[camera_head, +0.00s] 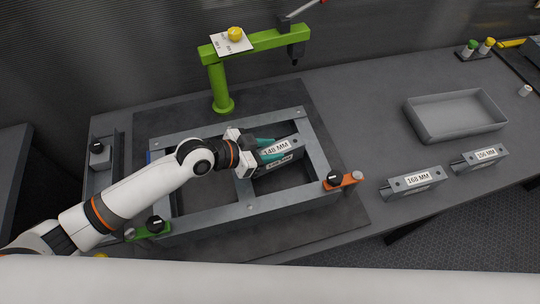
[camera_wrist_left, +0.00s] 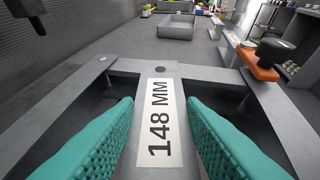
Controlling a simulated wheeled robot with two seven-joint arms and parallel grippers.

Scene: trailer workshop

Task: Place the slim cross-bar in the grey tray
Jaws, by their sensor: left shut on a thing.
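The slim cross-bar (camera_head: 283,149) is a grey bar marked 148 MM on its top and its side. It lies within or just over the right part of the grey metal frame (camera_head: 245,208). My left gripper (camera_head: 268,152) is shut on it, with teal fingers on both sides. In the left wrist view the bar (camera_wrist_left: 158,83) runs away between the fingers (camera_wrist_left: 160,135), its far end by the frame's rail. I cannot tell whether it touches the frame. The grey tray (camera_head: 464,133) stands empty at the right of the bench. My right gripper is not in view.
Two other bars, marked 168 MM (camera_head: 414,183) and 156 MM (camera_head: 480,160), lie in front of the tray. An orange clamp (camera_head: 345,181) and a green clamp (camera_head: 148,230) sit on the frame. A green post with an arm (camera_head: 222,90) rises behind it.

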